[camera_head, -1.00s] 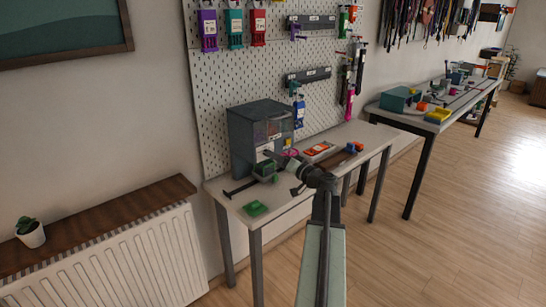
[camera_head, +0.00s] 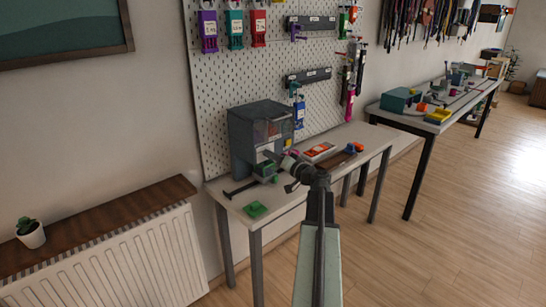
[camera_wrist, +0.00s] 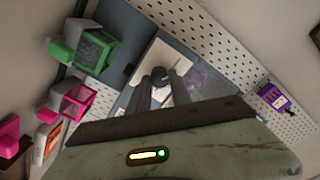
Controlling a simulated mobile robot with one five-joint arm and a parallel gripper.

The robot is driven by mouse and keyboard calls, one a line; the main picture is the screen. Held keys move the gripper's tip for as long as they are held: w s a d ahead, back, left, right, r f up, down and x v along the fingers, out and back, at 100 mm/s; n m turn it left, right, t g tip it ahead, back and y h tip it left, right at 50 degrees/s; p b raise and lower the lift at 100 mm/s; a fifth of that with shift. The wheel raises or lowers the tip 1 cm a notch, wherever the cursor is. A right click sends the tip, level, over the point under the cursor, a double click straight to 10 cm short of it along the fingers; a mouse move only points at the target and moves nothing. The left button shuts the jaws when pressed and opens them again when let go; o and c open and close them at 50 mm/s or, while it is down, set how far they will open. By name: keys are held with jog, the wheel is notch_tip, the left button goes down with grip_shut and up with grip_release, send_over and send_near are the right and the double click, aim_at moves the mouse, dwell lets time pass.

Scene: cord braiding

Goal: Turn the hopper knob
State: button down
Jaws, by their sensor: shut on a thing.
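The hopper (camera_head: 242,140) is a blue-grey box with a clear window, standing at the back left of the near table against the pegboard. In the wrist view its grey body (camera_wrist: 128,101) and pale front panel fill the middle. A small dark round knob (camera_wrist: 161,75) sits on that front. My gripper (camera_wrist: 160,82) is shut on the knob, with a finger on each side of it. In the head view my gripper (camera_head: 271,157) reaches the hopper's lower front, and the knob is too small and hidden to make out.
A green open container (camera_wrist: 93,50) and a pink one (camera_wrist: 73,100) stand beside the hopper's front. A green block (camera_head: 256,209) lies near the table's front left. Orange and blue items (camera_head: 352,147) lie to the right. The pegboard (camera_head: 212,105) is close behind.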

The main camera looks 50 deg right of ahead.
jog(key=shift+m, duration=0.3)
jog(key=m, duration=1)
jog(key=shift+f+m, duration=0.2)
jog(key=shift+m, duration=0.2)
jog(key=c, duration=1.2)
grip_release()
jog(key=shift+o, duration=0.2)
jog(key=shift+s, duration=0.1)
jog(key=s, duration=0.7)
jog(key=shift+s+a, duration=0.25)
jog(key=shift+s, duration=0.15)
